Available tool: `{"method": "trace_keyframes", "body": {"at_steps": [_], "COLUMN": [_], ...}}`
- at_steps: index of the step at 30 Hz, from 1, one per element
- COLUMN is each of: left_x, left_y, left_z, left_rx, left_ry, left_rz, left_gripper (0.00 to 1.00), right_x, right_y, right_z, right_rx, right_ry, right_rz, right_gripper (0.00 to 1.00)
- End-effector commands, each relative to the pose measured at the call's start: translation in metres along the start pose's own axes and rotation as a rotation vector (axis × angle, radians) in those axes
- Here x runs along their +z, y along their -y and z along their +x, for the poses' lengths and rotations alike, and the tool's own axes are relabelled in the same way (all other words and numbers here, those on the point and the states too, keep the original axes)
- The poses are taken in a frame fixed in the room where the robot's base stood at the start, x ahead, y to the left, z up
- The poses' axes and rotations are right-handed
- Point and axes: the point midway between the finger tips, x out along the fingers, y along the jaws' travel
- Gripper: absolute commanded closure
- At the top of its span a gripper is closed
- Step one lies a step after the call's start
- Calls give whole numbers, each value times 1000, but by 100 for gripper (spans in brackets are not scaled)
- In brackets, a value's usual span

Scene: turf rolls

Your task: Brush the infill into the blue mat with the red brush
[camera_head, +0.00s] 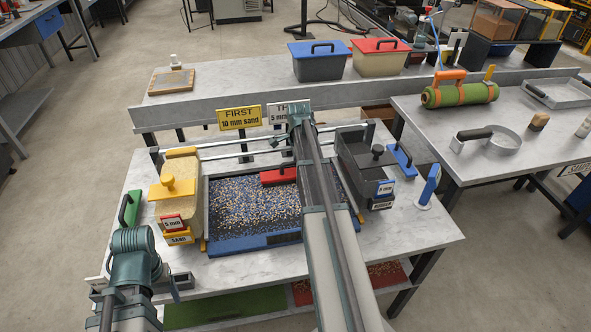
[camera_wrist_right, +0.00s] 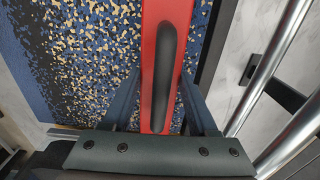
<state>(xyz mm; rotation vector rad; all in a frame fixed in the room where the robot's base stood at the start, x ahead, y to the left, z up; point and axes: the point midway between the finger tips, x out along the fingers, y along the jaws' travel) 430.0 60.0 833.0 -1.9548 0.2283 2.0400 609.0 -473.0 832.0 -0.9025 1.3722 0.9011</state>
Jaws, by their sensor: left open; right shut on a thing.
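The blue mat (camera_head: 240,205) lies in a blue-edged frame at the table's middle, strewn with tan and pale specks of infill. In the right wrist view the mat (camera_wrist_right: 30,55) shows specks thick near the brush and a darker band at the left. The red brush (camera_head: 275,177) lies across the mat's far right part. My right gripper (camera_wrist_right: 165,110) is shut on the brush's black handle; in the head view my right arm covers it and part of the mat. My left gripper (camera_head: 178,284) is open and empty at the table's near left edge, clear of the mat.
Metal rails cross behind. A yellow sign (camera_head: 238,117) reads "FIRST 10 mm sand". A green-handled tool (camera_head: 130,208) lies at the left.

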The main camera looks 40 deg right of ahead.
Motion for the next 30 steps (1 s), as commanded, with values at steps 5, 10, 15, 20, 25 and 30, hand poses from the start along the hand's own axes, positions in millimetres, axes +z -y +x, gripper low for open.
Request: {"method": "trace_keyframes", "body": {"at_steps": [5, 10, 15, 20, 25, 30], "left_x": [0, 1, 2, 2, 3, 4], "left_y": [0, 1, 3, 4, 5, 6], "left_z": [-2, -13, -27, -39, -52, -65], "left_rx": [0, 0, 0, 0, 0, 0], "left_ry": [0, 0, 0, 0, 0, 0], "left_rz": [0, 0, 0, 0, 0, 0], "left_gripper": [29, 29, 29, 29, 29, 29], "right_x": [0, 0, 0, 0, 0, 1], "right_y": [0, 0, 0, 0, 0, 0], "right_z": [-2, -13, -27, -39, -52, -65], "right_rx": [0, 0, 0, 0, 0, 0], "right_ry": [0, 0, 0, 0, 0, 0], "right_rz": [0, -1, -1, -1, 0, 0], "right_gripper": [100, 100, 100, 100, 100, 100]}}
